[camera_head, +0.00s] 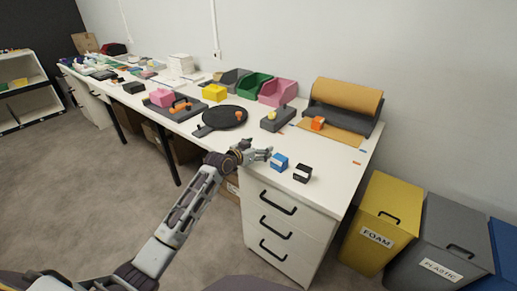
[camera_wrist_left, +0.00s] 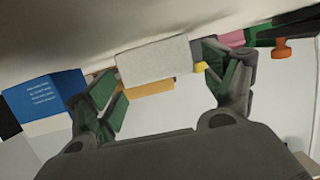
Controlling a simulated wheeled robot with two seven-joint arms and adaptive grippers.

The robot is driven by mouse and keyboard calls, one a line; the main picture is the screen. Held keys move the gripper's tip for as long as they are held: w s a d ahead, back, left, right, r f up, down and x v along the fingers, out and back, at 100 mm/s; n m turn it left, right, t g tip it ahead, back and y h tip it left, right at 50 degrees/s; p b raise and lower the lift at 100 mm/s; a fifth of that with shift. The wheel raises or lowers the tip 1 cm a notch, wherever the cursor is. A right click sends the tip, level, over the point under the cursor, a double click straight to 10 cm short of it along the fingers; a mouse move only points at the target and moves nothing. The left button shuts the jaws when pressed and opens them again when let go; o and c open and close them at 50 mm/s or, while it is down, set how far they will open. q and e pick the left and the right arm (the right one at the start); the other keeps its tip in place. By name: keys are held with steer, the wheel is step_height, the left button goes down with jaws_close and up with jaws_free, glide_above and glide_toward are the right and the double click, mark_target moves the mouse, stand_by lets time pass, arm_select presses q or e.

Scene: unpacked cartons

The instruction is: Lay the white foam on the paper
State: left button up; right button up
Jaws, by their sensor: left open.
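The brown paper (camera_head: 338,135) lies on the table's right part, in front of a dark roll holder (camera_head: 343,117). My left gripper (camera_head: 266,154) is over the table's front edge, left of a small blue box (camera_head: 279,163) and well short of the paper. In the left wrist view, the left gripper (camera_wrist_left: 155,82) is open, with a pale white block (camera_wrist_left: 157,57), likely the foam, between its fingertips. I cannot tell whether the fingers touch it. In the head view the block cannot be told apart from the fingers. My right gripper is not in view.
An orange object (camera_head: 318,123) stands on the paper. A small black box (camera_head: 302,173) is near the front edge. A grey tape dispenser (camera_head: 277,121) and a round black pan (camera_head: 225,117) are behind the gripper. Yellow (camera_head: 381,222) and grey (camera_head: 449,248) bins stand right of the table.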

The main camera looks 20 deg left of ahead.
arm_select(q)
steer(key=shift+r, duration=0.15)
steer(key=shift+s+a+r, duration=0.1)
steer(key=shift+s+a, duration=0.05)
steer(key=shift+s, duration=0.25)
steer(key=shift+s+a+r, duration=0.2)
steer(key=shift+s+a, duration=0.05)
steer(key=shift+s, duration=0.4)
steer(key=p+v, duration=0.1)
steer(key=v, duration=0.4)
steer(key=shift+r, duration=0.1)
steer(key=v, duration=0.4)
steer(key=shift+s+a+r+p, duration=0.1)
steer(key=shift+s+p, duration=0.2)
steer(key=shift+p, duration=0.1)
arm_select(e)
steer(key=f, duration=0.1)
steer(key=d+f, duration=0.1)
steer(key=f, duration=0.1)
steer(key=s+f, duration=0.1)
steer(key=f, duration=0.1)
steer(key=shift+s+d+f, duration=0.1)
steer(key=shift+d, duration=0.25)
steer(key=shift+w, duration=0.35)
